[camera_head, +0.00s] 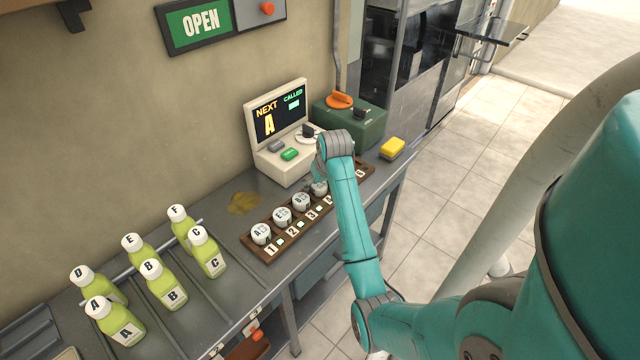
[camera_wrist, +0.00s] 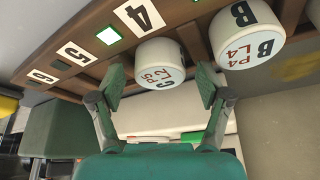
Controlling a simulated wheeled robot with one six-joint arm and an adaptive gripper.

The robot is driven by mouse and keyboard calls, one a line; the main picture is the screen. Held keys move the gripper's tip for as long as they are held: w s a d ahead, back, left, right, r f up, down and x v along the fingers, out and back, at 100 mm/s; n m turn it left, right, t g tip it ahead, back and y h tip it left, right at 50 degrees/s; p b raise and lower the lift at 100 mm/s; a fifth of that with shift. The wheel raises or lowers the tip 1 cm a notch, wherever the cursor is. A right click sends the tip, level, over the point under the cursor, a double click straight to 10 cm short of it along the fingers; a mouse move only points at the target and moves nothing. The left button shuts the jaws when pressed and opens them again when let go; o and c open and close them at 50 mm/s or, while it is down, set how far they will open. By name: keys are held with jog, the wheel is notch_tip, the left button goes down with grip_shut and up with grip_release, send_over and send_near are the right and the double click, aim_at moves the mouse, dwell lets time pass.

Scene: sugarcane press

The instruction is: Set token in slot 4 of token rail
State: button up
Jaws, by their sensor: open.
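The dark wooden token rail (camera_head: 268,256) lies along the counter, with numbered labels on its front. In the wrist view its labels 4, 5 and 6 show on the rail (camera_wrist: 180,12). A white round token marked C, L2, P5 (camera_wrist: 160,60) stands beside label 4, in the row of tokens; I cannot tell whether it is fully seated. My gripper (camera_wrist: 160,80) is open, with one finger to each side of this token and gaps visible. A token marked B, P4, L4 (camera_wrist: 245,32) stands to its right. In the head view my wrist hides the gripper and part of the fourth token (camera_head: 319,187).
Tokens (camera_head: 262,233) also fill the rail's low-numbered end. Behind the rail stand a display unit (camera_head: 283,165) and a green box (camera_head: 355,125) with an orange knob. Several green bottles (camera_head: 120,325) stand left.

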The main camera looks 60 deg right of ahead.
jog(key=v, duration=0.7)
jog(key=shift+r, duration=0.35)
jog(key=shift+s, duration=0.1)
